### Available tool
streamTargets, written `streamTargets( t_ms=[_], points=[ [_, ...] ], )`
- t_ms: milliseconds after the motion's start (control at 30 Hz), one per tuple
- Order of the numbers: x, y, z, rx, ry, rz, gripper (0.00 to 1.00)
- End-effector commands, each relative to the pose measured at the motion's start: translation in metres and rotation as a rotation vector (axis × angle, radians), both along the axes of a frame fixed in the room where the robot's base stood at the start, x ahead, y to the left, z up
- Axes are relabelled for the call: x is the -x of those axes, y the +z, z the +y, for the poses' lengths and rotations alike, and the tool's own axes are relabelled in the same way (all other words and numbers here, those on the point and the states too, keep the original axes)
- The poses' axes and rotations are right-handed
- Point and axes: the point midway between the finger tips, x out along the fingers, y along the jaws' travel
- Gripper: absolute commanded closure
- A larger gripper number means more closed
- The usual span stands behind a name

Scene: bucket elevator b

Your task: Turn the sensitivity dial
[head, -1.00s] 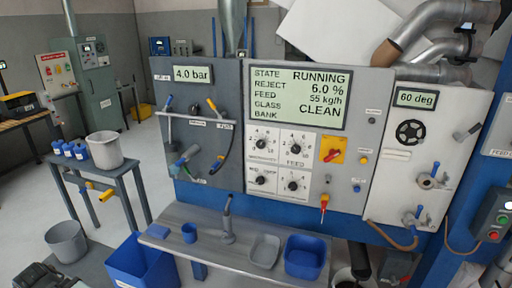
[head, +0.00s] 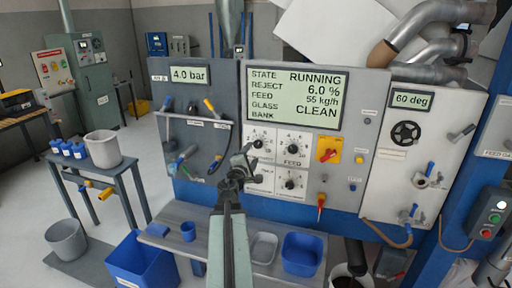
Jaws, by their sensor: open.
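A white block of dials with black knobs is on the grey control panel. The upper left dial (head: 258,143) and upper right dial (head: 293,149) show clearly, the latter with "FEED" below it. The lower right dial (head: 290,184) is also clear. The lower left dial (head: 258,179) is partly covered by my gripper. The small labels are too blurred to tell which dial is sensitivity. My gripper (head: 247,162) is open, in front of the block's left edge, with nothing visible in it. I cannot tell its distance from the panel.
A screen (head: 298,98) reads RUNNING above the dials. A red switch on yellow (head: 328,149) and a red-handled lever (head: 320,201) are to the right. Valves and a handwheel (head: 406,133) are further right.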

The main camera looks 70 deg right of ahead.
Motion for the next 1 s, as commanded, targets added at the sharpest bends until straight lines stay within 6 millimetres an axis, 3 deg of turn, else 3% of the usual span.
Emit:
streamTargets(
  t_ms=[167,433,733,767,967,1000],
  points=[
    [-0.003,0.000,-0.019,-0.001,0.000,-0.002,0.41],
    [-0.007,0.000,-0.069,-0.002,0.002,-0.004,0.41],
    [-0.006,0.000,-0.076,-0.002,0.003,-0.004,0.41],
    [-0.006,0.000,-0.075,-0.002,0.003,-0.004,0.44],
    [-0.007,0.000,-0.075,-0.002,0.003,-0.005,0.99],
    [-0.007,0.000,-0.075,-0.002,0.003,-0.005,1.00]
  ],
)
